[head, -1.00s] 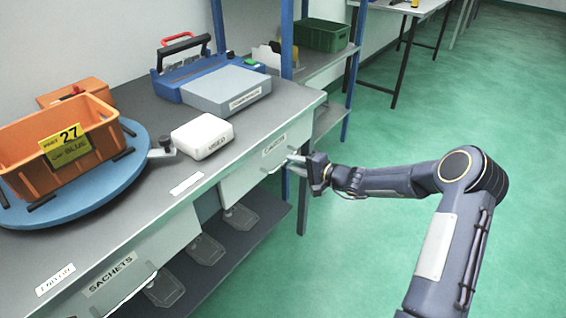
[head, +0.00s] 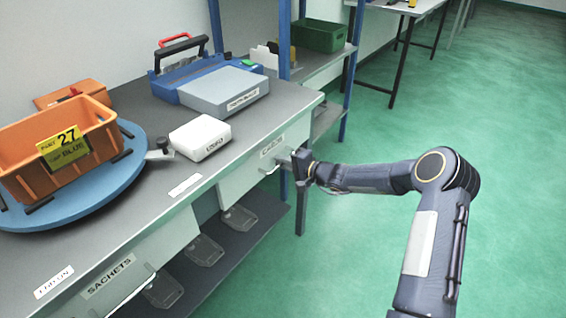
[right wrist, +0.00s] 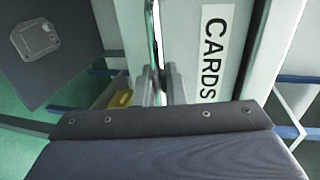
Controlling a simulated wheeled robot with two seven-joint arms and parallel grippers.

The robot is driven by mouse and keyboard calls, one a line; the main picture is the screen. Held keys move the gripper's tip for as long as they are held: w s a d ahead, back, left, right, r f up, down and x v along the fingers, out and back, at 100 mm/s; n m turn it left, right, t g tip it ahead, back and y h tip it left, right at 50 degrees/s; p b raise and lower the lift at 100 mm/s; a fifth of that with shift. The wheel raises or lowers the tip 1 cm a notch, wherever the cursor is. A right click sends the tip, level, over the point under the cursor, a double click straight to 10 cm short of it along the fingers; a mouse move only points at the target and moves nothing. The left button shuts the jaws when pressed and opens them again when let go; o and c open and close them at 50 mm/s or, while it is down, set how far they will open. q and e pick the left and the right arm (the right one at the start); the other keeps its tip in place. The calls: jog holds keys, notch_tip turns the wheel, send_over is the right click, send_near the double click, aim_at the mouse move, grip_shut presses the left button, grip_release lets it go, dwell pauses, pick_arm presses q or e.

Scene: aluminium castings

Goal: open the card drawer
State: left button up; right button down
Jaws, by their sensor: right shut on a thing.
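The card drawer (head: 240,181) is a pale front under the bench top, with a label at its upper right that reads CARDS in the right wrist view (right wrist: 211,52). Its bar handle (right wrist: 150,25) crosses the right wrist view near the middle. My right gripper (head: 279,164) is at the drawer front, its fingers (right wrist: 166,86) shut on the handle. In the head view the gripper hides most of the handle. The drawer front looks level with the bench edge, with no clear gap. My left gripper is not in view.
The SACHETS drawer (head: 130,272) is further left under the bench top (head: 125,218). On the bench stand a white box (head: 200,137), a grey case (head: 225,90) and an orange crate (head: 60,160) on a blue turntable (head: 120,180). Green floor (head: 480,110) is free at the right.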

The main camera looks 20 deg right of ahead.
jog(key=f+b+v, duration=0.2)
jog(key=b+v, duration=0.2)
jog(key=v, duration=0.8)
jog(key=s+f+b+v, duration=0.1)
jog(key=f+b+v, duration=0.2)
jog(key=v, duration=0.9)
jog(key=shift+d+b, duration=0.25)
jog(key=shift+b, duration=0.1)
jog(key=shift+f, duration=0.1)
jog(key=c, duration=1.6)
grip_release()
jog(key=shift+o, duration=0.2)
jog(key=shift+d, duration=0.1)
